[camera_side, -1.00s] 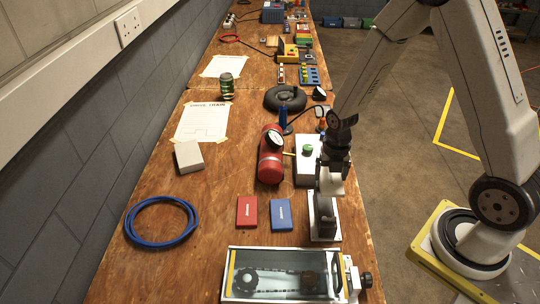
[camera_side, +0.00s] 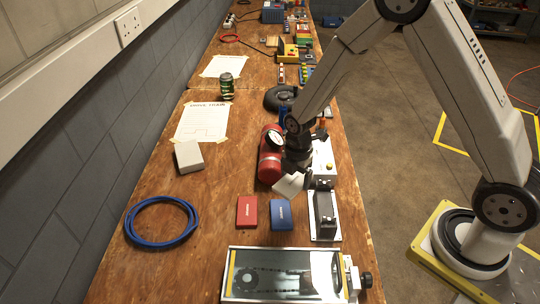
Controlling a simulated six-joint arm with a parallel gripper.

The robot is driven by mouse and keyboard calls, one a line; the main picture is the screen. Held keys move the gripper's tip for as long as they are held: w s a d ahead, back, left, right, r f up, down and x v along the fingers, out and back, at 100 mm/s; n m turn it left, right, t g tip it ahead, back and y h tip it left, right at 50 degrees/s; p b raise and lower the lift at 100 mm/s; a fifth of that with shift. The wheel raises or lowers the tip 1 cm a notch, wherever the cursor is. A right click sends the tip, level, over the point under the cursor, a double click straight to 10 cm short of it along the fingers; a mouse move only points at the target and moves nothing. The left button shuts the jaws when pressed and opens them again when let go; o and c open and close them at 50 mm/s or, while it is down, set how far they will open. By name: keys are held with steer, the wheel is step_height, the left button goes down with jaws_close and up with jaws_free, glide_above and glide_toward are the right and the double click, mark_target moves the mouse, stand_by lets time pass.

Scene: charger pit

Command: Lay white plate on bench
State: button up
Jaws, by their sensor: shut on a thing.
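My gripper (camera_side: 297,176) is above the bench (camera_side: 165,265), just in front of the red cylinder. It is shut on the white plate (camera_side: 288,186), which is held tilted and apart from the bench top, behind the blue box. The fingertips are small and dark, so their exact grip on the plate is hard to see. My wrist hides part of the red cylinder and of the white control box behind it.
A red box (camera_side: 247,212) and a blue box (camera_side: 281,215) lie in front of the plate. A black device on a white base (camera_side: 323,212) stands to the right. The red cylinder (camera_side: 268,165) is behind. Bare wood lies left, near the blue cable (camera_side: 160,240).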

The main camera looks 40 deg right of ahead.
steer(key=w+a+m, duration=0.5)
steer(key=a+m, duration=0.5)
steer(key=a, duration=0.3)
steer(key=shift+f, duration=0.3)
glide_above(212, 208)
steer(key=shift+s+d+f, duration=0.1)
steer(key=shift+f, duration=2.25)
steer(key=shift+s+f, duration=0.1)
steer(key=shift+f, duration=2.25)
steer(key=shift+w+f, duration=0.1)
steer(key=shift+f, duration=0.05)
steer(key=shift+f, duration=0.15)
steer(key=shift+w+f, duration=0.1)
steer(key=shift+f, duration=1.4)
